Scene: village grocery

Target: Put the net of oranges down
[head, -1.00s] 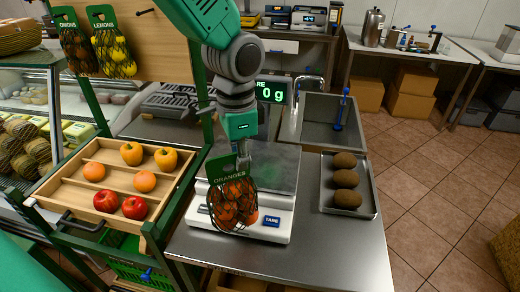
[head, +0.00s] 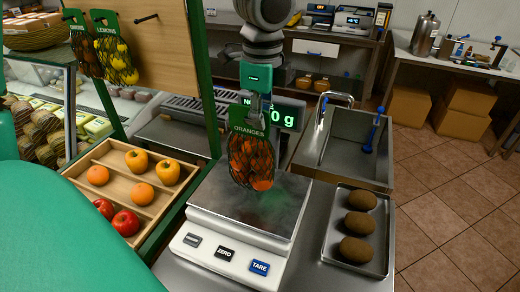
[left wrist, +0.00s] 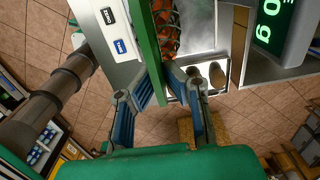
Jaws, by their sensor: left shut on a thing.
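My left gripper (head: 257,104) comes down from the top and is shut on the green card of the net of oranges (head: 252,162). The net hangs upright over the metal plate of the white scale (head: 225,205). The visible end of the scale's display (head: 284,117) reads 0 g; its left part is hidden behind the gripper and card. I cannot tell whether the net's bottom touches the plate. In the left wrist view, the gripper fingers (left wrist: 165,90) are beside the green card, with the orange net (left wrist: 167,28) behind it. My right gripper is not in view.
A tray (head: 331,245) with three brown fuzzy fruits stands right of the scale. A sink (head: 350,140) is behind it.

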